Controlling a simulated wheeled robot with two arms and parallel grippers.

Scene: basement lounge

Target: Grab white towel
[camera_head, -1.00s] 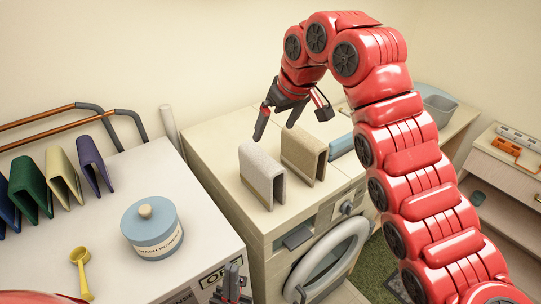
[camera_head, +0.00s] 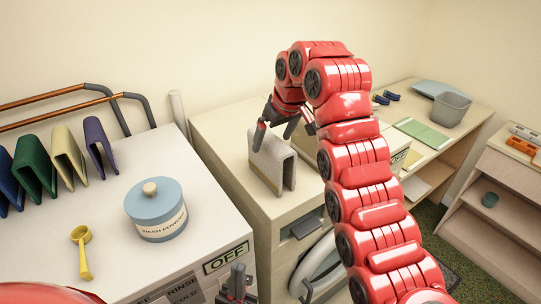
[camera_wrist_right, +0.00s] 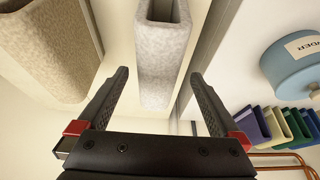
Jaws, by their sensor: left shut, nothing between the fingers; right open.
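The white towel (camera_head: 269,165) stands folded on the cream washing machine in the head view. My right gripper (camera_head: 280,134) is open at the towel's upper end, pointing down, with one finger at its left side. In the right wrist view, the towel (camera_wrist_right: 163,60) lies between the two open fingers of the gripper (camera_wrist_right: 160,76); whether they touch it cannot be told. My left gripper (camera_head: 237,288) is shut and empty, low in the head view, in front of the machines.
A beige towel (camera_wrist_right: 45,50) stands beside the white one, hidden behind my right arm in the head view. A blue wash powder jar (camera_head: 156,210), a yellow scoop (camera_head: 82,250) and several coloured folded cloths (camera_head: 68,155) sit on the left machine. A grey bin (camera_head: 450,108) stands at the right.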

